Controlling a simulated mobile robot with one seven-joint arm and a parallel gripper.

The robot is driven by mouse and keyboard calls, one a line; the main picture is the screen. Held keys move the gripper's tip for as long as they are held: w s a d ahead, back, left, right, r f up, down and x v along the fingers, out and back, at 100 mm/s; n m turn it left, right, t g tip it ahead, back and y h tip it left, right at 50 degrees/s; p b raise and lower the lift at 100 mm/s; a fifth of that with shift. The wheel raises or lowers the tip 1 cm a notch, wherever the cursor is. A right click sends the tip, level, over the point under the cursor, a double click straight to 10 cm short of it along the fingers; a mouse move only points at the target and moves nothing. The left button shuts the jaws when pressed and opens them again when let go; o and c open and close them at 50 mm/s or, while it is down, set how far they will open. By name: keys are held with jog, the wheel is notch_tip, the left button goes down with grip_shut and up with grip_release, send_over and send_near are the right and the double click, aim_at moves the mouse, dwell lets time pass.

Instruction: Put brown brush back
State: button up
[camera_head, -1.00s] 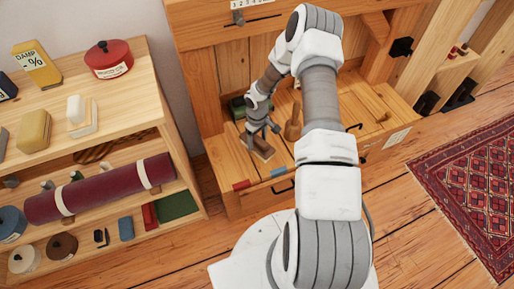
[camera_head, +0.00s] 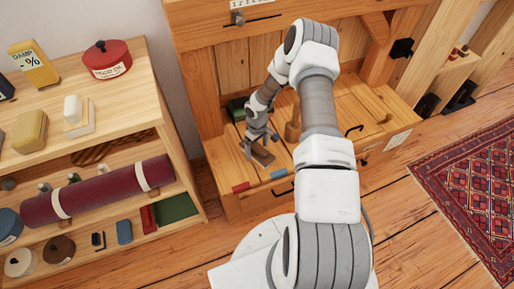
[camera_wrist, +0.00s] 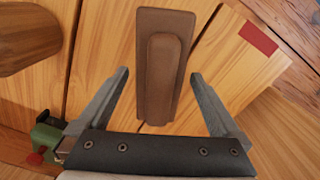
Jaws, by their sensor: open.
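The brown brush (camera_wrist: 158,95), a long flat block with a raised back, lies on the wooden bench top (camera_head: 285,158). In the head view the brush (camera_head: 261,154) sits near the bench's front left, behind the red marker. My gripper (camera_wrist: 160,75) is open, with one finger on each side of the brush in the wrist view. It holds nothing. In the head view my gripper (camera_head: 250,150) is just left of and above the brush. Whether its fingertips touch the bench cannot be told.
A wooden peg-like object (camera_head: 292,130) stands right of the brush. A green object (camera_head: 237,108) lies behind my gripper. Red (camera_head: 241,187) and blue (camera_head: 279,173) markers line the bench's front edge. A loaded shelf (camera_head: 130,110) stands at left.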

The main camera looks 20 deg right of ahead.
notch_tip(320, 180, up, 13)
jog(key=p, duration=0.4)
notch_tip(320, 180, up, 15)
jog(key=t+h, duration=0.1)
jog(key=h, duration=0.1)
send_over(257, 145)
jog(key=s+a+r+m+t, duration=0.1)
jog(key=s+r, duration=0.1)
jog(key=r, duration=0.4)
jog(key=s+a+r+m, duration=0.1)
jog(key=s+r, duration=0.2)
jog(key=r, duration=0.4)
jog(key=s+a+r+m+t+y, duration=0.1)
jog(key=s+a+r, duration=0.3)
jog(key=s+r, duration=0.3)
jog(key=s+a+r+m+t+y, duration=0.1)
jog(key=s+a+r, duration=0.3)
jog(key=s, duration=0.9)
jog(key=shift+s+r+t, duration=0.3)
jog(key=shift+r+t, duration=0.5)
jog(key=shift+r, duration=0.9)
jog(key=shift+w+a, duration=0.1)
notch_tip(257, 145, up, 19)
jog(key=p, duration=1.9)
jog(key=shift+r+p, duration=0.15)
jog(key=shift+p, duration=0.2)
